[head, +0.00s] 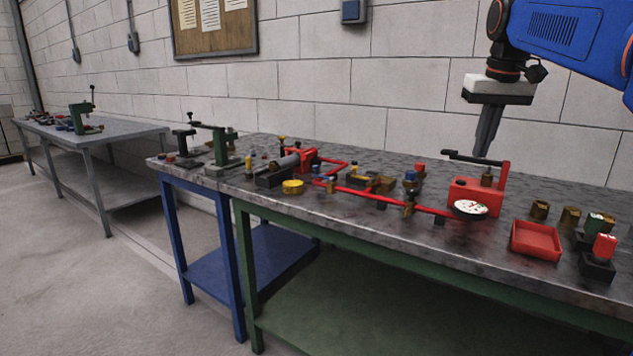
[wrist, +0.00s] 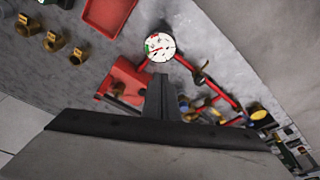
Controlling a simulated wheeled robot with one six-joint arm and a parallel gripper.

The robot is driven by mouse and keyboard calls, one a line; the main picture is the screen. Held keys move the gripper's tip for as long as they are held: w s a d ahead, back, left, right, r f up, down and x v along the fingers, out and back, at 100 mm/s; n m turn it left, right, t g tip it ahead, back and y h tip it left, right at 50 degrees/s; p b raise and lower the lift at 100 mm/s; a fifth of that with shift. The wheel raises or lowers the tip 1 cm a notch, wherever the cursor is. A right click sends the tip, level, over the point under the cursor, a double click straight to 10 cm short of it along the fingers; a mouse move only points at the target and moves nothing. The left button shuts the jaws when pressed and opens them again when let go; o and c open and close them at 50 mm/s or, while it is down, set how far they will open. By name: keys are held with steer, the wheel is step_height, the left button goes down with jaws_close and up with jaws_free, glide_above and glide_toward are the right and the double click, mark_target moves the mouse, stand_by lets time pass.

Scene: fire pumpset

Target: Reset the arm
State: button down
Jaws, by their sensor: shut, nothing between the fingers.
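My gripper (head: 487,132) points down above the back part of the metal workbench, behind the red pump block (head: 478,194) with its dark lever. Its two fingers are shut together with nothing between them. My blue arm comes in from the upper right. In the wrist view the shut fingers of my gripper (wrist: 161,97) show at the middle, with the red block (wrist: 122,82) and the round white gauge (wrist: 159,47) beyond them. Whether the fingertips touch anything cannot be told for sure, but they look apart from the block.
A red tray (head: 537,240), brass fittings (head: 569,219) and a red-topped part (head: 604,247) stand at the right. Red piping (head: 393,202) with a white gauge (head: 470,208) runs along the bench. A yellow ring (head: 292,187) lies further left. A concrete block wall is behind.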

steer(key=s+a+f+t, duration=0.1)
steer(key=s+a+f, duration=0.2)
steer(key=s+f, duration=1.1)
steer(key=s+a+f+t, duration=0.1)
steer(key=s+a+f, duration=0.3)
steer(key=s+f, duration=1)
step_height(320, 180, down, 4)
steer(key=shift+s+a+f+n, duration=0.1)
steer(key=shift+s+a+n, duration=0.2)
steer(key=shift+s+n, duration=0.1)
